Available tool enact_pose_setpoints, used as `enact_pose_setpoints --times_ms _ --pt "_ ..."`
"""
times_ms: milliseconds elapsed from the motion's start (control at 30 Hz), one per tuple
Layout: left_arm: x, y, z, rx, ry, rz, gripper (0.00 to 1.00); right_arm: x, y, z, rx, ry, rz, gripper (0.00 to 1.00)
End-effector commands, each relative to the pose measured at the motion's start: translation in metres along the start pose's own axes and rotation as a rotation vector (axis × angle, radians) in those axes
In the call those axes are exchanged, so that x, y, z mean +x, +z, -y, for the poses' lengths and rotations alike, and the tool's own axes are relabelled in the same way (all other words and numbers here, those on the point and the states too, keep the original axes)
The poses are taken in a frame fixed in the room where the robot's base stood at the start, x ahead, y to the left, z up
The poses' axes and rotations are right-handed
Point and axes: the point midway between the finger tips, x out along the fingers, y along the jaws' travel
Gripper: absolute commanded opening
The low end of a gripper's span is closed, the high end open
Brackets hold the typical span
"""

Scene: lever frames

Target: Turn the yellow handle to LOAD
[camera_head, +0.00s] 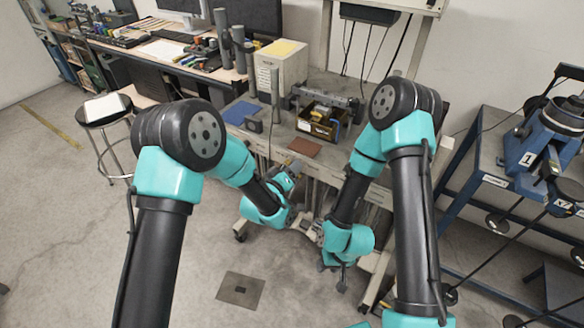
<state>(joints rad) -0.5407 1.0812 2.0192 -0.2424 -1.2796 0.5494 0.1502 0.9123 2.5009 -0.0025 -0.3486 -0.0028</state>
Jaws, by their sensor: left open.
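My left gripper (293,168) is small in the view, in front of the central workbench's near edge. It is open, and I see nothing held in it. My right arm reaches down on the right, and its gripper (313,232) is low in front of the bench, partly hidden by my wrist; its jaws are too small to read. I cannot make out a yellow handle or a LOAD mark for certain. Small yellow parts (317,112) show at a brown open box (322,123) on the bench, too small to identify.
A brown mat (305,147) and a blue mat (241,113) lie on the bench. A drawer cabinet (286,72) stands behind them. On the right, a blue machine (528,160) labelled 1 sits on a blue-framed table. A stool (101,112) stands at left. The left floor is mostly clear.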

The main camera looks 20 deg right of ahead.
Motion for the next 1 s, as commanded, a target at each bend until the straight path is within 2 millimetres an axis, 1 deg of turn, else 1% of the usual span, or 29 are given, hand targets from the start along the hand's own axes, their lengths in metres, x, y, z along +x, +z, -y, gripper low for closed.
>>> enact_pose_setpoints --times_ms 133,400,800,1000 --pt "0.0074 -0.0001 -0.0001 0.000 0.000 0.000 0.43 0.0000 0.0000 0.0000 0.000 0.000 0.000 0.43" --pt "0.0079 -0.0002 0.0000 0.000 0.000 0.000 0.42 0.0000 0.0000 0.0000 0.000 0.000 0.000 0.43" --pt "0.0077 -0.0002 0.0001 0.000 0.000 0.000 0.04 0.0000 0.0000 0.0000 0.000 0.000 0.000 0.43" --pt "0.0076 -0.0002 0.0000 0.007 0.000 0.000 0.04 0.0000 0.0000 0.0000 0.000 0.000 0.000 0.43"
